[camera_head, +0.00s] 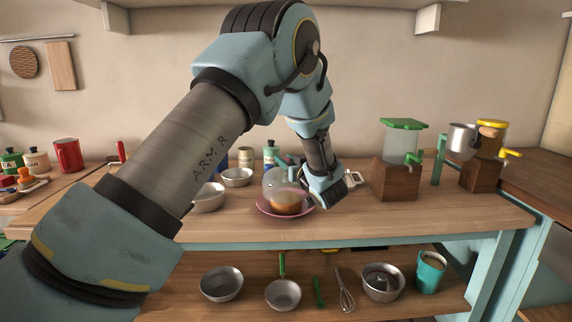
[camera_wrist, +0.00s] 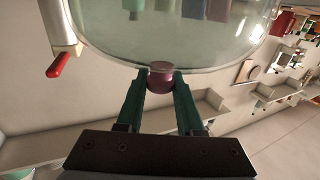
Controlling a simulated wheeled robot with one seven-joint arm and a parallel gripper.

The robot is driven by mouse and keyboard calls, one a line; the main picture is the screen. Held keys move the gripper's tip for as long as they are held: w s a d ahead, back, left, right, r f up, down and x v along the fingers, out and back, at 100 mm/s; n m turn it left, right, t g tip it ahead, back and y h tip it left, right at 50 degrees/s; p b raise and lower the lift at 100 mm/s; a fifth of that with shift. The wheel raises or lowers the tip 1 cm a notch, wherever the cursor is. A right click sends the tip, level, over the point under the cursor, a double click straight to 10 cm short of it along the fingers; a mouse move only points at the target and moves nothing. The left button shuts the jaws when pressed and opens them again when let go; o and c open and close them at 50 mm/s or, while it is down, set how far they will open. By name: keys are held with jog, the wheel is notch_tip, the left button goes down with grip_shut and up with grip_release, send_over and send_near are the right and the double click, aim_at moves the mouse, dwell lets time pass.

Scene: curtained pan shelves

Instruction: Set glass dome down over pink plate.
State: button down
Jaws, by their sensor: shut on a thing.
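A pink plate (camera_head: 265,208) lies on the wooden counter, with a round brown cake (camera_head: 285,205) on it. A clear glass dome (camera_head: 272,181) appears over the cake's upper left; I cannot tell whether its rim touches the plate or hangs above it. My gripper is shut on the dome's purple-pink knob (camera_wrist: 161,75). In the wrist view, the teal fingertips (camera_wrist: 161,88) press the knob from both sides, and the curved glass (camera_wrist: 150,45) fills the top. In the head view, my wrist is just right of the plate and hides its right edge.
Metal bowls (camera_head: 237,177) stand left of the plate, with jars behind. Two drink dispensers (camera_head: 403,145) on wooden blocks stand to the right. A lower shelf (camera_head: 250,310) holds pans, a whisk and a mug. The counter front before the plate is clear.

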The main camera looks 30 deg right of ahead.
jog(key=shift+f, duration=0.8)
jog(key=shift+f, duration=0.1)
jog(key=shift+f+b, duration=0.35)
jog(key=shift+f, duration=0.15)
jog(key=shift+f, duration=0.1)
jog(key=c, duration=0.5)
grip_release()
jog(key=shift+c, duration=0.2)
